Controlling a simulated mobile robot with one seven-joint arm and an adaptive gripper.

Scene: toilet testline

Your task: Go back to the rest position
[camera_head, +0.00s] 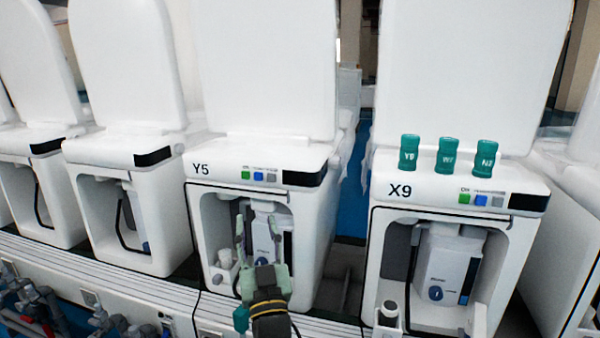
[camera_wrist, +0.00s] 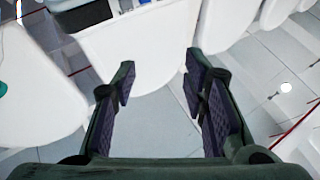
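My gripper (camera_head: 262,246) is in front of the open bay of the toilet unit marked Y5 (camera_head: 315,215) in the head view. In the wrist view my gripper (camera_wrist: 158,85) has its two dark fingers spread wide apart, with nothing between them. White unit surfaces and a grey tiled floor (camera_wrist: 150,125) show beyond the fingers. Part of the Y5 bay is hidden behind my gripper and arm.
The unit marked X9 (camera_head: 384,215) stands to the right, with three green caps, Y9 (camera_head: 408,153), W7 (camera_head: 447,155) and N2 (camera_head: 487,154), on its top. More white units (camera_head: 110,150) stand to the left. Pipes (camera_head: 40,305) run low at the left. A gap (camera_head: 348,262) separates Y5 and X9.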

